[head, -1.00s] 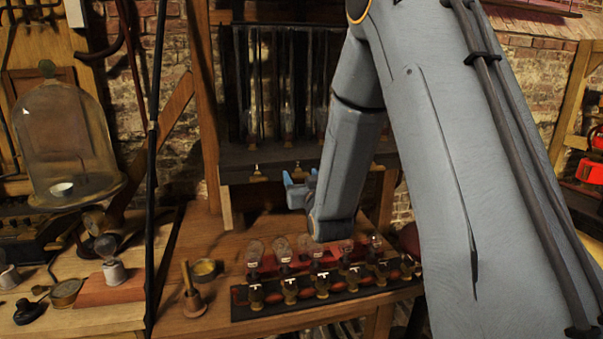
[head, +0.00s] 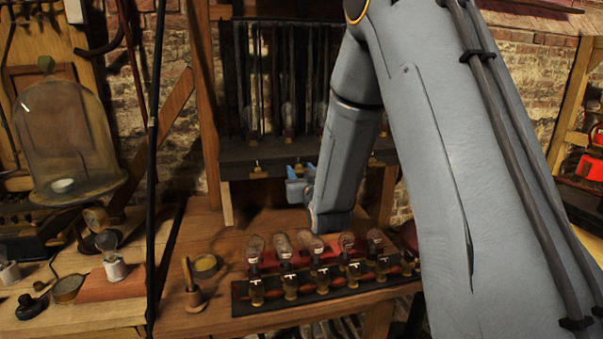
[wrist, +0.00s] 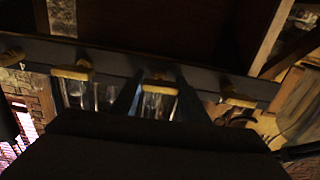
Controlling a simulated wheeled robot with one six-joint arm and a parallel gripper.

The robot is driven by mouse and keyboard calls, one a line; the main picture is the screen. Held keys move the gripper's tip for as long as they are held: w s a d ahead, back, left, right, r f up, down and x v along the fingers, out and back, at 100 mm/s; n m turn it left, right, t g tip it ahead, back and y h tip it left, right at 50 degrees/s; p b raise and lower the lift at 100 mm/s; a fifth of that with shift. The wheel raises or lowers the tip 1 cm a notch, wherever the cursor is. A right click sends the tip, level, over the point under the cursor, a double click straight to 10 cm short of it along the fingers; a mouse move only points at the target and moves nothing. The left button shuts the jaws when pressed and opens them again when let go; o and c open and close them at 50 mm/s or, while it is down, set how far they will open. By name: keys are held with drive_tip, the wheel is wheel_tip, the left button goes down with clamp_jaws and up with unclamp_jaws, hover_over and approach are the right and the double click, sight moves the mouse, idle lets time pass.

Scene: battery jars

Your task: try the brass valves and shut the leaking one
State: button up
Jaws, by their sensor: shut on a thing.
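Several brass valves stick out from the front edge of a dark shelf; one (head: 257,167) shows left of my gripper in the head view. My gripper (head: 299,180), with blue fingertips, is at this edge. In the wrist view its dark fingers (wrist: 157,96) stand either side of a brass valve (wrist: 158,83) and are shut on it. Other valves show at the left (wrist: 72,73), at the far left (wrist: 10,56) and at the right (wrist: 238,99). I cannot see a leak from any valve.
Glass jars and dark rods stand in the rack (head: 286,120) above the shelf. Below, a dark strip (head: 245,309) with brass fittings and glass bulbs lies on the bench. A glass dome (head: 66,140) stands at left. A black post (head: 152,200) rises before the bench.

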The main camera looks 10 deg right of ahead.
drive_tip(key=n+b, duration=0.3)
drive_tip(key=n, duration=0.1)
drive_tip(key=shift+f, duration=0.1)
drive_tip(key=n+b, duration=0.2)
drive_tip(key=n, duration=0.3)
drive_tip(key=n+b, duration=0.2)
drive_tip(key=n, duration=0.2)
drive_tip(key=shift+a+b, duration=0.1)
drive_tip(key=shift+b, duration=0.3)
drive_tip(key=shift+n+b, duration=0.9)
drive_tip(key=shift+n, duration=1.3)
drive_tip(key=o, duration=1.1)
drive_tip(key=shift+c, duration=0.2)
drive_tip(key=s+b, duration=0.1)
drive_tip(key=s, duration=0.7)
